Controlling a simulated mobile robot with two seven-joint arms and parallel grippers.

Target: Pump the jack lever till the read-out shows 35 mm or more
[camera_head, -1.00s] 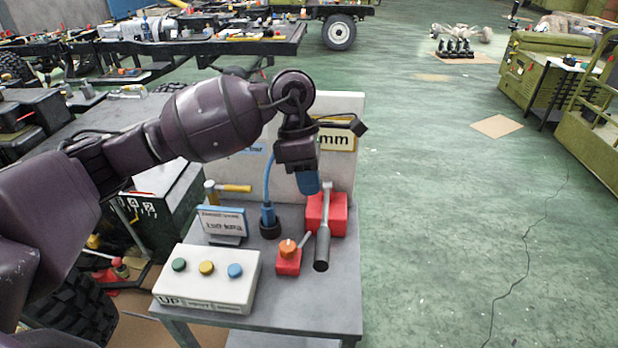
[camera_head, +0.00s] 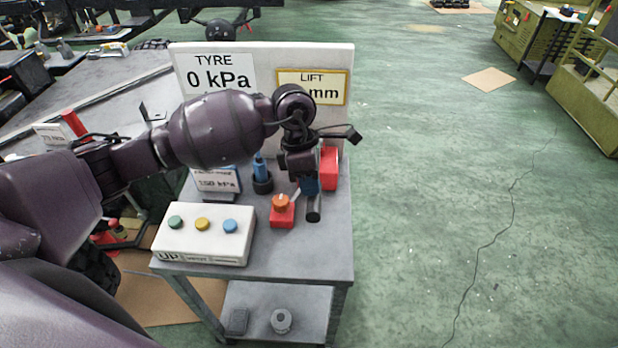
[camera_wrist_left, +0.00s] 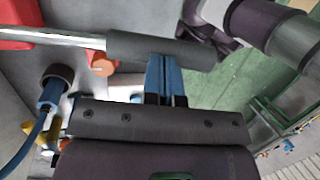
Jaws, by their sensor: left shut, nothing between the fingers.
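The red jack (camera_head: 329,172) stands on the right of the grey trolley top. Its lever has a dark grip (camera_head: 313,213), whose near end shows below my left gripper (camera_head: 310,187). In the left wrist view the chrome shaft (camera_wrist_left: 60,38) runs from the red body to the dark grip (camera_wrist_left: 150,45). The blue fingers (camera_wrist_left: 165,80) are shut with nothing between them and lie against or very close to the grip; I cannot tell whether they touch. The LIFT read-out (camera_head: 330,80) shows "mm", but my arm hides its number. My right gripper is not in view.
Beside the lever stand a red block with an orange knob (camera_head: 281,204) and a blue-handled tool (camera_head: 260,168) in a dark holder. A white button box (camera_head: 203,235) is at the front left. The TYRE read-out (camera_head: 220,72) shows 0 kPa. Open floor lies to the right.

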